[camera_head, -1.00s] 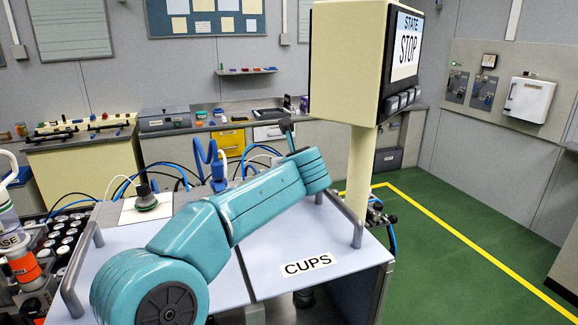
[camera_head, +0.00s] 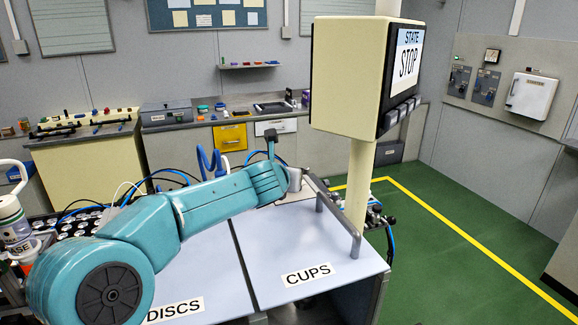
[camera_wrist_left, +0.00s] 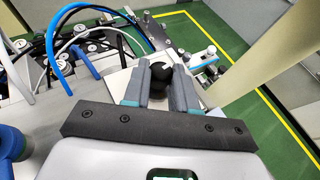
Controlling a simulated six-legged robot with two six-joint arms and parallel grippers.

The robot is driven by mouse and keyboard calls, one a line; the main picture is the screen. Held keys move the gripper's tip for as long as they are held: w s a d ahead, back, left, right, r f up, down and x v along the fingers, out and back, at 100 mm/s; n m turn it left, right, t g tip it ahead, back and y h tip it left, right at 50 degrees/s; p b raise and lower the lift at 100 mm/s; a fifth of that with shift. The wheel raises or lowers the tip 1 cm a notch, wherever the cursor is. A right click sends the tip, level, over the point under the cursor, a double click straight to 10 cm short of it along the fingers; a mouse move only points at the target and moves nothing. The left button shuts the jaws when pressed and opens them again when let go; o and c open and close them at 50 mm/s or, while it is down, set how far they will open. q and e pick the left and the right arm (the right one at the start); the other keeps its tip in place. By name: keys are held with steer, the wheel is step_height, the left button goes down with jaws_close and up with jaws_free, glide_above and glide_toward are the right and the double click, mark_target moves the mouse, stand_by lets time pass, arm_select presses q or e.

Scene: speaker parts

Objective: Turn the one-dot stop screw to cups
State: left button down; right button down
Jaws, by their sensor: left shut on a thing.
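In the left wrist view my left gripper (camera_wrist_left: 159,92) is shut on a black rounded knob (camera_wrist_left: 158,73), with one finger on each side. The knob stands over a pale plate. A small light mark shows near its top, but I cannot tell whether it is the one dot. In the head view my teal left arm reaches from the lower left to the back of the CUPS panel (camera_head: 290,240); the fingers and knob are hidden behind the arm. The DISCS panel (camera_head: 200,275) lies left of it. My right gripper is not in view.
A cream display box (camera_head: 350,75) on a post (camera_head: 358,185) reads STATE STOP and stands close right of the arm's end. Grey handle rails (camera_head: 338,225) edge the panel. Blue hoses (camera_wrist_left: 72,40) and a white hose pass left of the gripper.

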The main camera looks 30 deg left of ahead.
arm_select(q)
steer(key=c, duration=0.9)
jaws_free()
steer(key=shift+s+r, duration=0.15)
steer(key=shift+s, duration=0.15)
steer(key=b+v, duration=0.2)
steer(key=v, duration=1.3)
steer(key=shift+s+d, duration=0.15)
steer(key=shift+s, duration=0.2)
steer(key=shift+w, duration=0.1)
